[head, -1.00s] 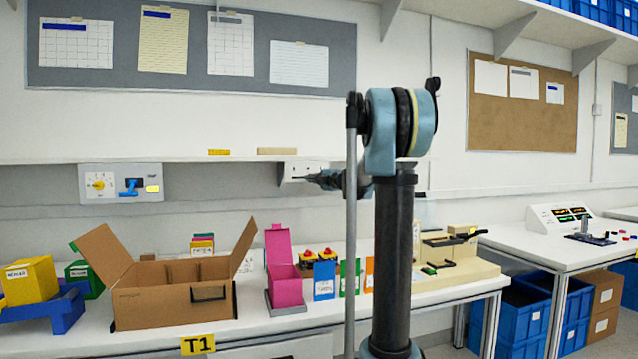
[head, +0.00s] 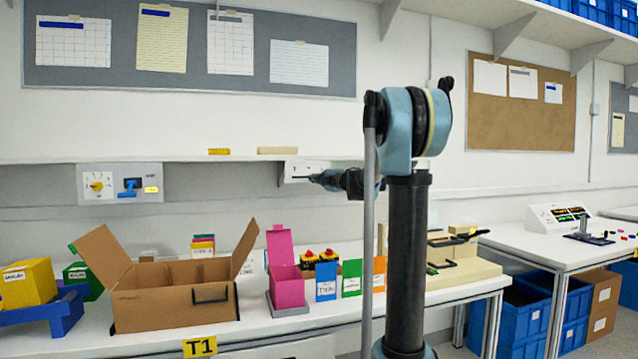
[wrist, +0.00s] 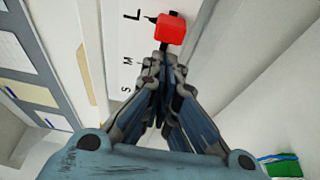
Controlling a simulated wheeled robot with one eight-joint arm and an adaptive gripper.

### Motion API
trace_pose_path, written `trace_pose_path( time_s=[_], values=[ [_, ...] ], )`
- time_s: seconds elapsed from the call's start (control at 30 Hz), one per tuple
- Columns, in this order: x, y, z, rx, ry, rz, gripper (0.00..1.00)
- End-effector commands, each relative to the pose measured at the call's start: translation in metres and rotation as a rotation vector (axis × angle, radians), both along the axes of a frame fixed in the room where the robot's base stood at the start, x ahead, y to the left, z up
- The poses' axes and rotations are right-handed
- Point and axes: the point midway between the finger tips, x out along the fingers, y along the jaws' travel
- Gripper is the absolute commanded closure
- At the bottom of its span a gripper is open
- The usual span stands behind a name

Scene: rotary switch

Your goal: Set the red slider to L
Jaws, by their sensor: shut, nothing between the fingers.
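The red slider (wrist: 171,32) is a small red block in a dark slot on a white panel, seen at the top of the wrist view. The panel (wrist: 128,50) carries the letters L, M and S beside the slot. The slider stands level with L, with a dark pointer beside that letter. My gripper (wrist: 159,62) is shut and empty, its fingertips just below the slider on the M side. I cannot tell whether they touch it. In the head view my gripper (head: 318,178) is at the white panel (head: 298,166); the slider is not visible there.
A control panel with a yellow dial and blue switch (head: 120,184) is on the wall at left. Below, the bench holds an open cardboard box (head: 170,310), a pink box (head: 287,285) and coloured cards. A shelf edge (head: 230,159) runs along the wall.

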Motion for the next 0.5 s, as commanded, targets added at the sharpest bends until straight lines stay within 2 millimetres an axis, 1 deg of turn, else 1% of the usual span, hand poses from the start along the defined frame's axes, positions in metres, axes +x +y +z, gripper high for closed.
trace_pose_path(
  time_s=[0.03, 0.13, 0.2, 0.33, 0.5],
  values=[
    [-0.002, 0.009, 0.0, 0.0, 0.0, 0.004, 1.0],
    [-0.005, 0.023, -0.001, -0.001, 0.001, 0.006, 1.0],
    [-0.013, 0.014, -0.001, -0.001, 0.001, 0.002, 1.0],
    [-0.028, 0.005, -0.001, 0.0, 0.0, 0.004, 1.0],
    [-0.051, -0.011, -0.001, -0.001, 0.001, 0.002, 1.0]
  ],
)
